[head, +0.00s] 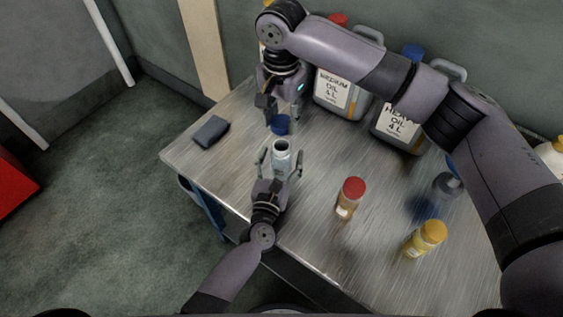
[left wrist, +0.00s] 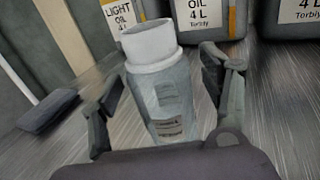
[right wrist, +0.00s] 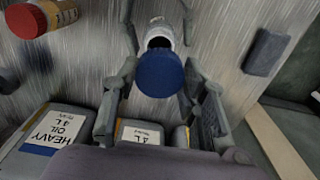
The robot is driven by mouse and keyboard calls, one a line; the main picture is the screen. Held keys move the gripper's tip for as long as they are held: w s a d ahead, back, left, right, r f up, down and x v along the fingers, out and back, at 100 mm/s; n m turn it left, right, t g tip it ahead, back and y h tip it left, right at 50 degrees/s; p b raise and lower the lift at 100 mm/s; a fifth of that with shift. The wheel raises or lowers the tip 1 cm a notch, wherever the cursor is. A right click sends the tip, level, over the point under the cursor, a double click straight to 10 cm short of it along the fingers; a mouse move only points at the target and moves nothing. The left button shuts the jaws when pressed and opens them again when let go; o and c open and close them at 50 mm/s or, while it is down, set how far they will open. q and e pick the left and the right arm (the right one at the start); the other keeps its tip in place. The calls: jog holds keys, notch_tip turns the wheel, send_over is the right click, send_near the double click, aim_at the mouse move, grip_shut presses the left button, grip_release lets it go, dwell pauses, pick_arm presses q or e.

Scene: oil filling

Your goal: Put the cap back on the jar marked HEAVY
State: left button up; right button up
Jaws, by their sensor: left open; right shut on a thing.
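The open, uncapped jar (head: 281,160) stands near the table's left front edge, light-coloured with a label too small to read. It also shows in the left wrist view (left wrist: 165,95), slightly tilted in the picture. My left gripper (head: 281,168) is open, with one finger on each side of the jar. The blue cap (head: 281,125) is held by my right gripper (head: 272,108), which is shut on it. The cap is apart from the jar, just behind its mouth in the head view. In the right wrist view the cap (right wrist: 160,74) partly overlaps the jar (right wrist: 160,32).
Oil canisters marked MEDIUM (head: 338,92) and HEAVY (head: 398,125) stand at the back, partly behind my right arm. A red-capped jar (head: 350,198) and a yellow-capped jar (head: 425,239) stand to the right. A dark grey block (head: 210,131) lies at the left corner.

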pick_arm(q)
jog(key=shift+w, duration=0.25)
jog(key=shift+c, duration=0.2)
grip_shut()
dwell(0.7)
